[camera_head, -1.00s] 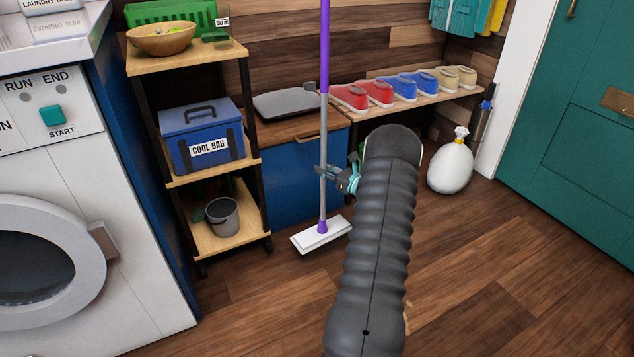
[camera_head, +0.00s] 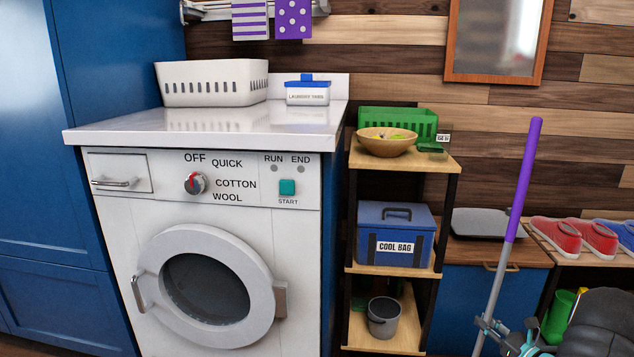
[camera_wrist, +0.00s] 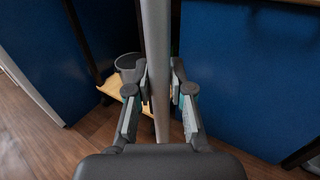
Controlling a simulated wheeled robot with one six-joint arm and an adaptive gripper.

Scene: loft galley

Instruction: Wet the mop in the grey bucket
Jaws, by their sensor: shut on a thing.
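The mop (camera_head: 523,180) has a purple upper handle and a grey lower pole; it leans in the head view, and its head is out of frame. My gripper (camera_head: 487,326) is shut on the grey pole at the lower right. In the wrist view the pole (camera_wrist: 156,60) runs between the two fingers of my gripper (camera_wrist: 160,92). The grey bucket (camera_head: 383,317) stands on the bottom shelf of the rack, left of the mop and apart from it. The bucket also shows in the wrist view (camera_wrist: 128,64), behind the left finger.
The wooden shelf rack (camera_head: 445,160) holds a blue cool bag (camera_head: 395,225) and a wooden bowl (camera_head: 387,142). A white washing machine (camera_head: 120,225) stands left of it. A blue cabinet (camera_head: 470,300) is right of the rack. Red shoes (camera_head: 560,238) sit on a bench further right.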

